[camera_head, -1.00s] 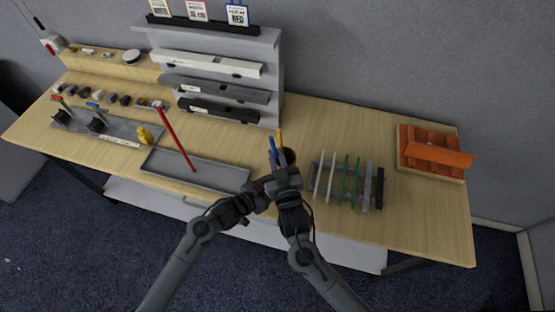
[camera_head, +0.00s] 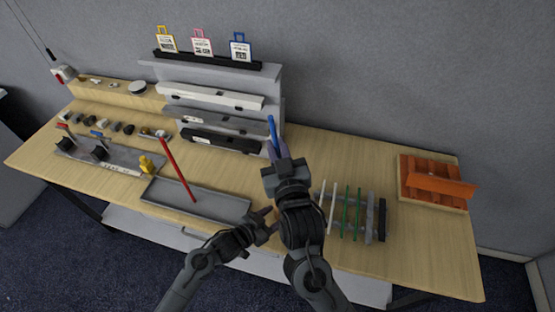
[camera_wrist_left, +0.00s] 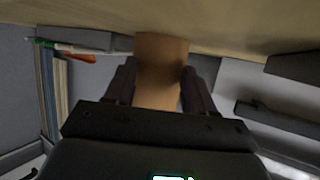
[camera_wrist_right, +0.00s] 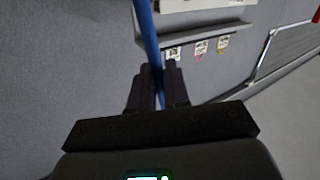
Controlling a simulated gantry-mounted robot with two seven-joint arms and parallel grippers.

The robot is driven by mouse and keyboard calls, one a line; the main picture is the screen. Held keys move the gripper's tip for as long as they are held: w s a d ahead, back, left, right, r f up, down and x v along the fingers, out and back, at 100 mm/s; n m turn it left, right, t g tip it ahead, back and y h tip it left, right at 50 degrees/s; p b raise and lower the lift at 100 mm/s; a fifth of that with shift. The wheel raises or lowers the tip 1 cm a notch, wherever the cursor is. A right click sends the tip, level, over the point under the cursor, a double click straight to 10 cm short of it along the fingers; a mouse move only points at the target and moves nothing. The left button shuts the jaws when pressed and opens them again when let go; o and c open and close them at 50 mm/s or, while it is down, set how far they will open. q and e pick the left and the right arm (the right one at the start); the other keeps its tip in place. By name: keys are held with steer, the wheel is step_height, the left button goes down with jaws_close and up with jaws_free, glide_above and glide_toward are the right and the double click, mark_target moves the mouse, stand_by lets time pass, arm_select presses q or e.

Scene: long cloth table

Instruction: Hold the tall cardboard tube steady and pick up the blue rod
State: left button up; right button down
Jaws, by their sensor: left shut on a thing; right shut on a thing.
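The blue rod (camera_head: 271,127) stands upright in my right gripper (camera_head: 277,152), raised above the table. The right wrist view shows the blue rod (camera_wrist_right: 149,40) between the closed fingers (camera_wrist_right: 158,82). The tall cardboard tube (camera_wrist_left: 160,60) is a brown cylinder between the fingers of my left gripper (camera_wrist_left: 160,88), which is shut on it. In the head view my left gripper (camera_head: 268,219) is low near the table's front edge. My right arm hides most of the tube there, and the yellow rod seen earlier in it is hidden.
A grey tray (camera_head: 220,205) with a leaning red rod (camera_head: 177,168) lies left of the tube. An orange crate (camera_head: 404,181) is farther right. A stepped shelf (camera_head: 272,88) stands behind.

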steer(key=shift+r, duration=0.4)
arm_select(q)
steer(key=o, duration=1.1)
